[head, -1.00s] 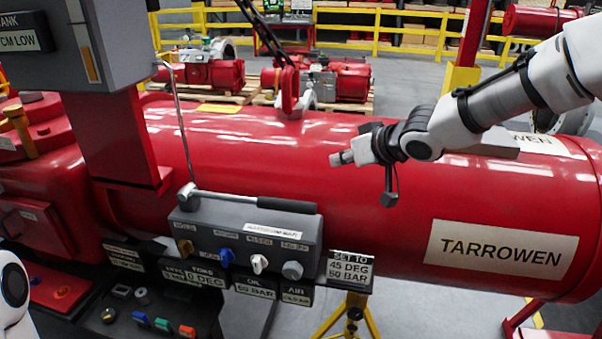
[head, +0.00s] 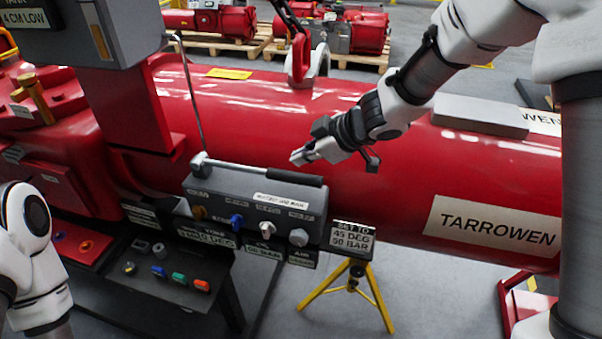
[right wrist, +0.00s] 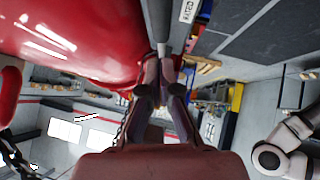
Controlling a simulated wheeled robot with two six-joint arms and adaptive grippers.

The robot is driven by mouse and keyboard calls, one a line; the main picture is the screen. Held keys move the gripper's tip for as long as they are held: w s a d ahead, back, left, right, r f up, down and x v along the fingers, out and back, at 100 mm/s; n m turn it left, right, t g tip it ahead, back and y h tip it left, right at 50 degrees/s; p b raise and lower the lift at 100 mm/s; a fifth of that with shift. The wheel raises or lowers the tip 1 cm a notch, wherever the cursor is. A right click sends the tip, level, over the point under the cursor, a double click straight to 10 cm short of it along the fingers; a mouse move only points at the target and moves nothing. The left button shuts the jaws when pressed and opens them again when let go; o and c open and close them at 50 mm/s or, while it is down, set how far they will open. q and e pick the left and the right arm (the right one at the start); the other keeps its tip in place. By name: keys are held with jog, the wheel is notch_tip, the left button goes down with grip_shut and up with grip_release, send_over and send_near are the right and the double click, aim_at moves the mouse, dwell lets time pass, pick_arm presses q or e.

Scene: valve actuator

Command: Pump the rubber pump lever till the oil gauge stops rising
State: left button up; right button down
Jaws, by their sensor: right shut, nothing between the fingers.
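The pump lever is a silver rod (head: 232,167) with a black rubber grip (head: 295,176), lying nearly level along the top of the grey valve box (head: 225,190). My right gripper (head: 297,159) is shut and empty, just above and behind the grip in the head view, apparently apart from it. In the right wrist view the shut fingers (right wrist: 163,75) point toward a grey bar that looks like the lever. The oil readout plate (head: 263,250) hangs below the box; its number is too blurred to read. My left gripper is out of view; only white arm parts show at lower left.
A large red cylinder (head: 400,195) lies behind the box. A grey column box (head: 105,30) hangs at upper left, with a thin upright rod (head: 190,95) nearby.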

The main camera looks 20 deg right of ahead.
aim_at(290, 174)
jog(key=f, duration=0.2)
jog(key=w+f, duration=0.1)
jog(key=f, duration=0.1)
jog(key=shift+a+b, duration=0.1)
jog(key=shift+b, duration=0.25)
jog(key=shift+w+d+f, duration=0.15)
jog(key=shift+d+f, duration=0.05)
jog(key=shift+f, duration=0.05)
jog(key=shift+a, duration=0.1)
